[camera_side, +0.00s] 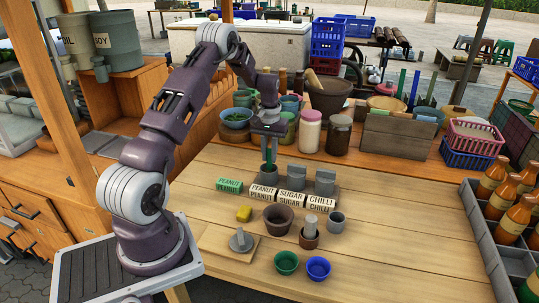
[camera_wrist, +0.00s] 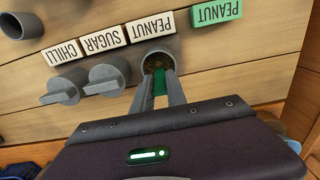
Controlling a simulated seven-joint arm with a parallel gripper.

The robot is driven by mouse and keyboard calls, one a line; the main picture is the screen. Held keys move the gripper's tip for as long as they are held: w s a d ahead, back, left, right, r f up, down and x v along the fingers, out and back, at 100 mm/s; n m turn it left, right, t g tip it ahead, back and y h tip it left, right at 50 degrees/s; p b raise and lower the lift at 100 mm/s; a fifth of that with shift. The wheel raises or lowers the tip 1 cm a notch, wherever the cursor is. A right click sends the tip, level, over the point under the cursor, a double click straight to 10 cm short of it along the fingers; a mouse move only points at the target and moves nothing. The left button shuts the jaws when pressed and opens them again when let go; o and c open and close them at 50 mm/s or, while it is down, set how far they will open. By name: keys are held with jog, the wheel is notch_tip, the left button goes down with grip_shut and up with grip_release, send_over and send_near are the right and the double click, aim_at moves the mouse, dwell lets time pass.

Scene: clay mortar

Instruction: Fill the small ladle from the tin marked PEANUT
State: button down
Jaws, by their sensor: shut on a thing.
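My gripper (camera_side: 269,147) points down over the PEANUT tin (camera_side: 264,175) and is shut on the green handle of the small ladle (camera_side: 270,156). In the wrist view the green ladle (camera_wrist: 160,82) lies between my fingers (camera_wrist: 160,92), its lower end at the tin's mouth. The ladle's bowl is hidden, so I cannot tell what it holds. The wrist view shows the open PEANUT tin (camera_wrist: 158,46) with brown contents. White PEANUT labels (camera_side: 263,191) stand in front of the tin, and a green PEANUT card (camera_side: 229,185) is to the left.
Lidded SUGAR (camera_side: 296,180) and CHILLI (camera_side: 325,184) tins stand to the right. Jars (camera_side: 310,131) stand behind.

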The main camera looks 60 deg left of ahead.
jog(key=shift+r, duration=3.15)
